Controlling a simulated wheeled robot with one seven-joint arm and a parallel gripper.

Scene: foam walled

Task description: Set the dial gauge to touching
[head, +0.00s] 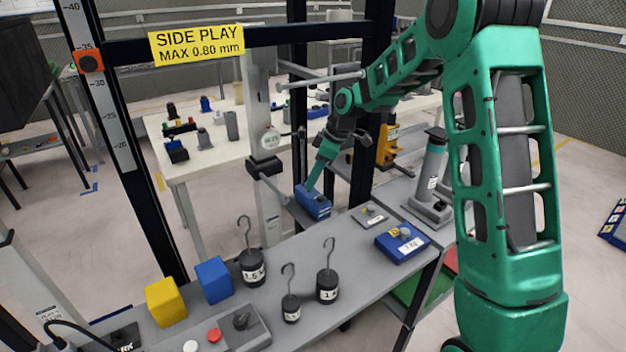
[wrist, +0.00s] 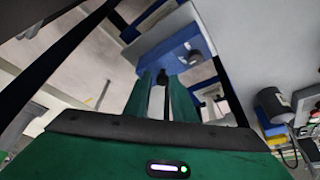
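The dial gauge (head: 271,139) has a small round white face and is fixed to the grey upright column behind the bench. I cannot read its pointer, nor tell whether its tip touches anything. My gripper (head: 316,185) points down at a blue block (head: 312,203) on a grey ledge right of the column. In the wrist view my two green fingers (wrist: 163,80) reach to the blue block (wrist: 178,50), with a narrow gap and something dark between their tips. A grey round part shows on the block there. I cannot tell whether the fingers grip it.
The grey bench holds hooked weights (head: 252,266), a yellow cube (head: 166,302), a blue cube (head: 214,280), a button panel (head: 240,330) and a blue box (head: 402,243). A black frame with a yellow sign (head: 197,45) crosses in front. A white table (head: 205,160) stands behind.

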